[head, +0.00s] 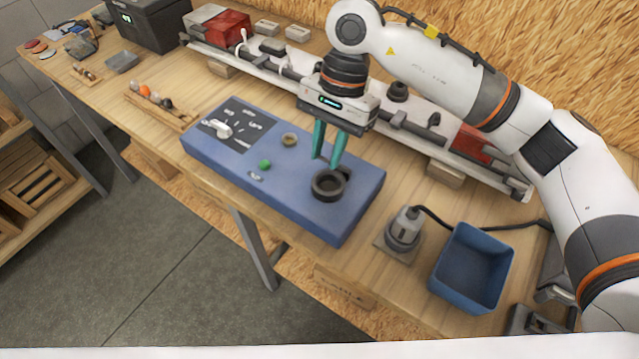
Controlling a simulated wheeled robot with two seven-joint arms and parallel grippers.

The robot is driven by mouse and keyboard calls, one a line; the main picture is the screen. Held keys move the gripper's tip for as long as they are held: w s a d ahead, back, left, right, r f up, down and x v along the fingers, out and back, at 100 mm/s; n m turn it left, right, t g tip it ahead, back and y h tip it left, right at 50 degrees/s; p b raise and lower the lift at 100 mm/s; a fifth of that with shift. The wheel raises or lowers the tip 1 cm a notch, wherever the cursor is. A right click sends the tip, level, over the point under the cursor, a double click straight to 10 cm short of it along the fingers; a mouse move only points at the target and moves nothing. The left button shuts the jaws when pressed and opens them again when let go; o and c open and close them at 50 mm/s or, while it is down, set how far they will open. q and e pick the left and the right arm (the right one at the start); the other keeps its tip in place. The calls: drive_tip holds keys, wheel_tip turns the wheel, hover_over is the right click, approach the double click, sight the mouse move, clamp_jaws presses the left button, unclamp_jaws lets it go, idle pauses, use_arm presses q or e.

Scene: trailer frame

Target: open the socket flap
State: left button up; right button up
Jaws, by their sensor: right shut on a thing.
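The blue panel box (225,165) lies on the wooden bench. The socket (328,186), a round black ring, sits near the box's right end. My right gripper (329,163) points down with its teal fingers just behind the ring. It is shut on the socket flap (345,172), a small dark piece at the ring's back edge, mostly hidden by the fingertips. I cannot tell exactly how far the flap is tilted. The ring's dark inside shows from above. My left gripper is not in view.
A grey plug (404,230) with a black cable stands on a small plate right of the box. A blue bin (472,268) is farther right. A long white trailer frame bar (270,75) with red lamps lies behind the box.

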drive_tip(key=shift+w+d+r, duration=0.1)
drive_tip(key=shift+w+d+r, duration=0.65)
drive_tip(key=shift+w, duration=0.35)
drive_tip(key=shift+w+d+r+b, duration=0.15)
drive_tip(key=shift+w+d+b, duration=0.1)
drive_tip(key=shift+w+d, duration=0.2)
drive_tip(key=shift+w+d+r+b, duration=0.15)
drive_tip(key=shift+w+d+b, duration=0.15)
drive_tip(key=shift+w, duration=0.25)
drive_tip(key=shift+w+d, duration=0.1)
drive_tip(key=shift+d, duration=0.05)
